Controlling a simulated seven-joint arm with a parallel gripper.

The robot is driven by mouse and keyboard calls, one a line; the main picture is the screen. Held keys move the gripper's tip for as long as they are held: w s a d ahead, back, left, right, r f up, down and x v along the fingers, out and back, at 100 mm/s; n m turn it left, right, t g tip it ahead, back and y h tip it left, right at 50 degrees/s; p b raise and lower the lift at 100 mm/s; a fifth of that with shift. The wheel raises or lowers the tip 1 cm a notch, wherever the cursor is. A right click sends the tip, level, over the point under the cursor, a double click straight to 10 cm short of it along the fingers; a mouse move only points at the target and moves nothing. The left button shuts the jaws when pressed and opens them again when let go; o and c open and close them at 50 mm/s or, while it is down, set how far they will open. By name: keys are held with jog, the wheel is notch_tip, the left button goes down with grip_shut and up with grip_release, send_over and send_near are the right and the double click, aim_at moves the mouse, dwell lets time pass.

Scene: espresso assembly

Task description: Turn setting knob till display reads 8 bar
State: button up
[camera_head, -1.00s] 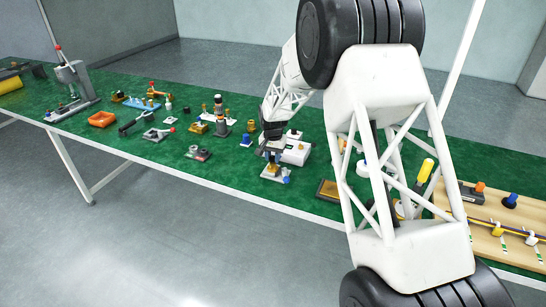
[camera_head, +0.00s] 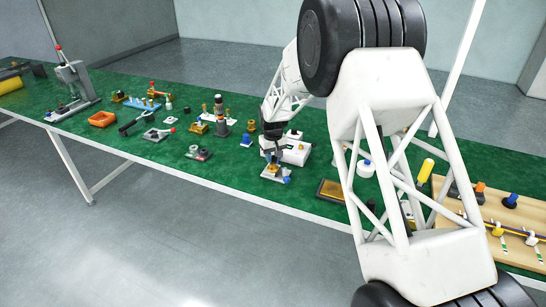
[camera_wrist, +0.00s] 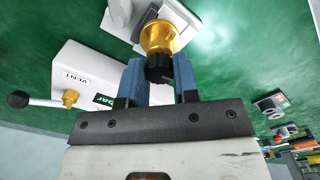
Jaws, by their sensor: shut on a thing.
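The setting knob (camera_wrist: 157,68) is black and sits on a gold fitting (camera_wrist: 156,38) in the wrist view. My gripper (camera_wrist: 160,75) has its blue fingers shut on the knob. In the head view my gripper (camera_head: 273,157) points down over the gold fitting (camera_head: 270,170) on a small pale base (camera_head: 268,176). The display cannot be read there.
The white box (camera_wrist: 85,72) is marked "VENT" and has a gold side fitting and a black-knobbed lever (camera_wrist: 19,99). In the head view the box (camera_head: 298,154) stands right behind my gripper. An orange tray (camera_head: 102,119) and other fixtures stand further left on the green table.

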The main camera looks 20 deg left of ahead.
aim_at(273, 157)
jog(key=shift+n, duration=1.2)
jog(key=o, duration=0.9)
jog(key=shift+o, duration=0.2)
jog(key=shift+r, duration=0.1)
jog(key=shift+r, duration=3.8)
